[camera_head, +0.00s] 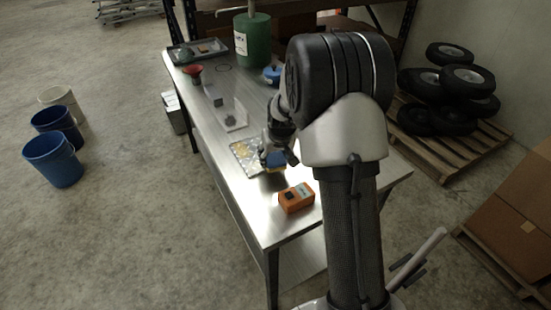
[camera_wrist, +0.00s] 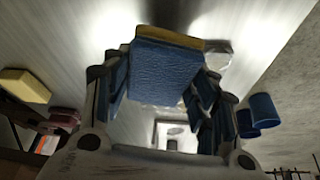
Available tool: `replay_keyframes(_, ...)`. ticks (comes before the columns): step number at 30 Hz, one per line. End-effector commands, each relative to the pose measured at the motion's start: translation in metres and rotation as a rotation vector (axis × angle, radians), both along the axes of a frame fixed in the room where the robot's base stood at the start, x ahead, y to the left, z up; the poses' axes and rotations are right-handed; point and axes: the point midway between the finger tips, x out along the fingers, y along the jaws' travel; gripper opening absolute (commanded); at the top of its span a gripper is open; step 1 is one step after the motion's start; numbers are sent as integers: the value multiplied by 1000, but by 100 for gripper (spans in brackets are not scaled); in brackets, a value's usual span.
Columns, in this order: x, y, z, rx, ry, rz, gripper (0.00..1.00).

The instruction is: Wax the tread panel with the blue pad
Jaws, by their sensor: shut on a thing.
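The tread panel (camera_head: 241,144) is a small silver plate lying on the metal table, with yellowish patches on it. My gripper (camera_head: 273,154) is shut on the blue pad (camera_head: 277,160) at the panel's right edge. In the wrist view the blue pad (camera_wrist: 164,66), with a yellow layer along one edge, sits between the two fingers of my gripper (camera_wrist: 160,85). It hides most of the panel there. I cannot tell whether the pad touches the panel.
An orange box (camera_head: 296,199) stands near the table's front end. A clear sheet with a dark block (camera_head: 230,120), a red bowl (camera_head: 194,74), a green canister (camera_head: 253,42) and a tray (camera_head: 180,54) are farther back. A yellow block (camera_wrist: 25,85) shows in the wrist view.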

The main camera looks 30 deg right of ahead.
Motion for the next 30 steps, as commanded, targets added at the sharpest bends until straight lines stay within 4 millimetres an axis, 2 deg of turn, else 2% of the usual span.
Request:
replay_keyframes(3,1,0,15,-1,-3,1,34)
replay_keyframes(15,4,3,49,0,-3,1,34)
replay_keyframes(30,4,3,51,0,-3,2,34)
